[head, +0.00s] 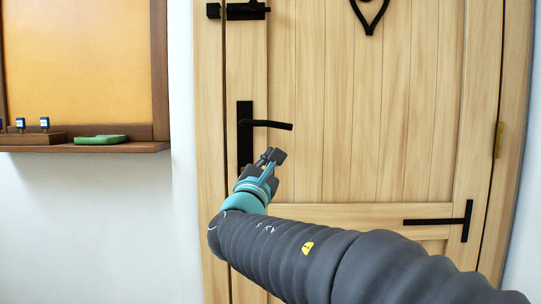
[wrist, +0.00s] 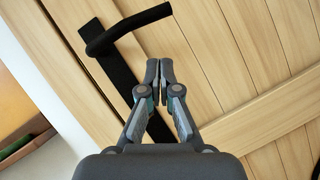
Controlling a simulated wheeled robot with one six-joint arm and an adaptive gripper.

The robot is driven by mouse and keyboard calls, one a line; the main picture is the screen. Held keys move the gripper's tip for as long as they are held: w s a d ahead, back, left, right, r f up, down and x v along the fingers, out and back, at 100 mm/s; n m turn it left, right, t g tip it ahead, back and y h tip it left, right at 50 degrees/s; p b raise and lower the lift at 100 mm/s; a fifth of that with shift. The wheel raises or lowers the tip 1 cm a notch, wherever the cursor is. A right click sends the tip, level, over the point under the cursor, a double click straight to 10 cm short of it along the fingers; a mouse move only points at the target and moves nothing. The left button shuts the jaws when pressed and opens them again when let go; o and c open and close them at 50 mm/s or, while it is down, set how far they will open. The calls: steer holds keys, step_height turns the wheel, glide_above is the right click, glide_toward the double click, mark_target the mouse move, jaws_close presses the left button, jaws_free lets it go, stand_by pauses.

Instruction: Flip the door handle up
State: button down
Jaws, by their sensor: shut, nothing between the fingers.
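The black door handle (head: 270,124) is a lever on a tall black plate (head: 244,138) on the left side of the wooden door (head: 350,120). The lever points right and looks nearly level. My gripper (head: 272,156) is shut and empty, a little below the lever in the head view. In the wrist view the handle (wrist: 128,28) lies above the shut fingertips (wrist: 159,68), with a visible gap in the picture. The lower part of the plate is partly hidden behind my gripper. I cannot tell how far the fingertips are from the door surface.
A black bolt (head: 240,10) sits at the door's upper left and a hinge strap (head: 440,221) at its lower right. On the left wall, a wooden shelf (head: 85,147) under a board holds a green item (head: 100,139) and small blue-topped things. The door looks closed.

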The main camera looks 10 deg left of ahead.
steer(key=d+v, duration=0.1)
steer(key=v, duration=0.7)
steer(key=shift+d, duration=0.2)
